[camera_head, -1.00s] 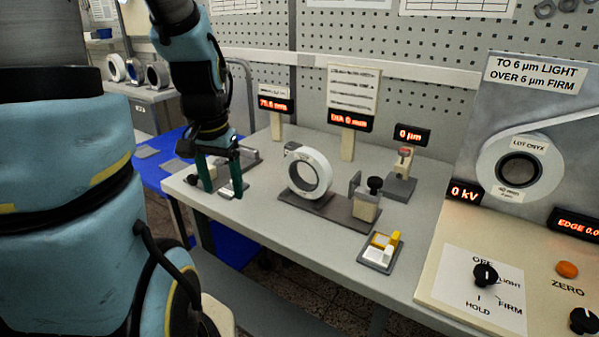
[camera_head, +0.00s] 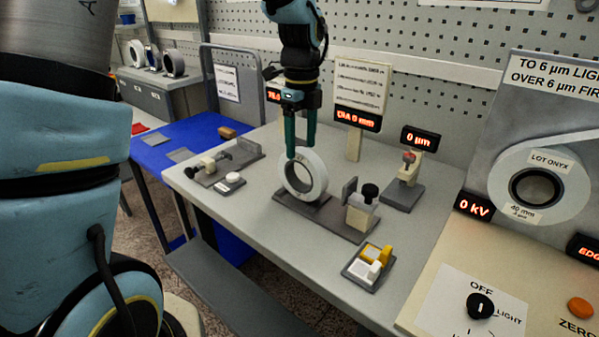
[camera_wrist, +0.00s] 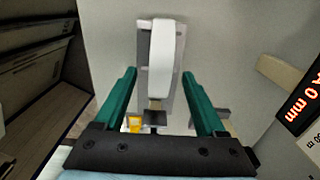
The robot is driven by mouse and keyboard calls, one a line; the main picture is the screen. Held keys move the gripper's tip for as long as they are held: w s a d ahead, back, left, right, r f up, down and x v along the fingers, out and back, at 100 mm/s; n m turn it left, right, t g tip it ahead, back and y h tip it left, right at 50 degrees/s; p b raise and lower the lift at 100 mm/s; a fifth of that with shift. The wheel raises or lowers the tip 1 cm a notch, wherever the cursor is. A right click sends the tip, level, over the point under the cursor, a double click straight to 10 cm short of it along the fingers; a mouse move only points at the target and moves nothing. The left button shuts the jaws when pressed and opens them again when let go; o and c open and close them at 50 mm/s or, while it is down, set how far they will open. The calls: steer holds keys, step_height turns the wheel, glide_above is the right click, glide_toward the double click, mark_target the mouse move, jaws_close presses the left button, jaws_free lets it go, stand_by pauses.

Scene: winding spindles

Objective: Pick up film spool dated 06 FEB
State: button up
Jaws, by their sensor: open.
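A white film spool (camera_head: 317,171) stands upright on a grey gauge base (camera_head: 345,221) on the bench. I cannot read a date on it. My gripper (camera_head: 300,150) points down at the top of this spool, with its green fingers open. In the wrist view, the spool (camera_wrist: 161,60) lies between and beyond the fingertips of my gripper (camera_wrist: 160,80), with a gap on both sides. Several more spools (camera_head: 173,63) stand on a grey cabinet at the back left; their labels are too small to read.
A caliper-like fixture (camera_head: 364,205) stands right of the spool on the same base. A thickness gauge (camera_head: 405,185) is to the right, and a sliding fixture (camera_head: 222,165) to the left. Signboards (camera_head: 358,95) stand behind.

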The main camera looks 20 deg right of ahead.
steer(key=p, duration=0.2)
glide_above(302, 187)
step_height(302, 187, down, 7)
steer(key=shift+s+f, duration=0.15)
steer(key=shift+f, duration=0.05)
jaws_close()
stand_by(0.6)
